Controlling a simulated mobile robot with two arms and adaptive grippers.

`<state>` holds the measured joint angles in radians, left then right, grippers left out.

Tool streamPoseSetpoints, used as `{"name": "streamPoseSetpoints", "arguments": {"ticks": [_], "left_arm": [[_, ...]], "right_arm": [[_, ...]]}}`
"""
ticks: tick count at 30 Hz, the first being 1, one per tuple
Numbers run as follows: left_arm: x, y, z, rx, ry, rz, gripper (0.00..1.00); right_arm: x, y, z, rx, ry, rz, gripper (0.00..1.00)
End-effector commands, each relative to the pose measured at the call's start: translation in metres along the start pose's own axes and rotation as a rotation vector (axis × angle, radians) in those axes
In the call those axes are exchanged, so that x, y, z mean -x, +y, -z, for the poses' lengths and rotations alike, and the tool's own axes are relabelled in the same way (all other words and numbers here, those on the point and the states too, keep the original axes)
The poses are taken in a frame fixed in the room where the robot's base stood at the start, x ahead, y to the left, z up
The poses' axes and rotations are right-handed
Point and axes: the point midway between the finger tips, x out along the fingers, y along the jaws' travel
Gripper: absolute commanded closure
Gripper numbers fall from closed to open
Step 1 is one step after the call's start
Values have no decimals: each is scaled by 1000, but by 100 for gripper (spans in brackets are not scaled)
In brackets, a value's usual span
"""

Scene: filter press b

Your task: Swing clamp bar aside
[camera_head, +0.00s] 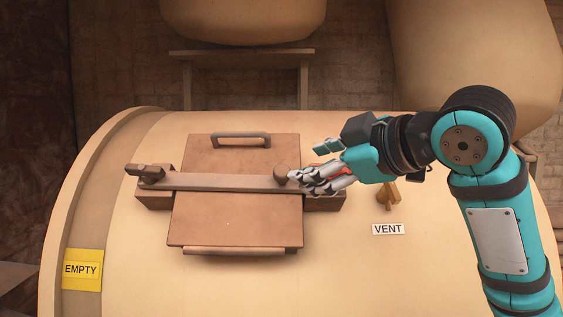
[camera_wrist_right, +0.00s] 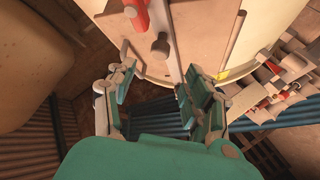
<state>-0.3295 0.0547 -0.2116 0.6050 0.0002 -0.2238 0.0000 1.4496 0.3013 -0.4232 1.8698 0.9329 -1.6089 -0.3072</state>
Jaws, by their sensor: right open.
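The clamp bar (camera_head: 220,182) lies across the brown square hatch cover (camera_head: 225,222) on the cream tank. Its left end sits at a bracket with a small pivot piece (camera_head: 150,174). A rounded knob (camera_head: 281,172) stands near its right end, over the right bracket (camera_head: 325,202). My right gripper (camera_head: 308,165) is at the knob's right side, its fingers spread. Contact with the knob cannot be told. In the right wrist view my right gripper (camera_wrist_right: 160,72) is open and empty, with a grey knob (camera_wrist_right: 160,45) beyond the fingertips. My left gripper is out of view.
The cover has a handle (camera_head: 240,137) at its top edge and a rod (camera_head: 235,250) along its bottom edge. A brass valve (camera_head: 388,195) stands above the VENT label (camera_head: 388,229), right of the hatch. A yellow EMPTY sign (camera_head: 82,269) is at lower left.

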Motion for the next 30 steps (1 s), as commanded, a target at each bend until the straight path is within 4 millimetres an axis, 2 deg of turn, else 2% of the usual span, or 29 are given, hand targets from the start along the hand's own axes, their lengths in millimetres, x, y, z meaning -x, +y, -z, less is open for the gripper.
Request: {"name": "streamPoseSetpoints", "arguments": {"ticks": [1,4,7,10,13,21,26,30], "left_arm": [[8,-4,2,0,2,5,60],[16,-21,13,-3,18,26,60],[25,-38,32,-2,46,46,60],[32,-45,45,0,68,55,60],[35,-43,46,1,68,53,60],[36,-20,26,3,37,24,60],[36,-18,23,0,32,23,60],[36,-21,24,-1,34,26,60]], "right_arm": [[-12,1,2,-2,-2,7,48],[-34,1,2,-2,-3,6,48],[-53,1,2,-2,-1,5,48],[-69,1,2,-2,-1,3,48],[-82,1,1,-1,-1,2,48],[-93,0,0,0,0,0,48],[-93,0,0,1,0,-1,48],[-93,0,0,0,0,0,65]]}}
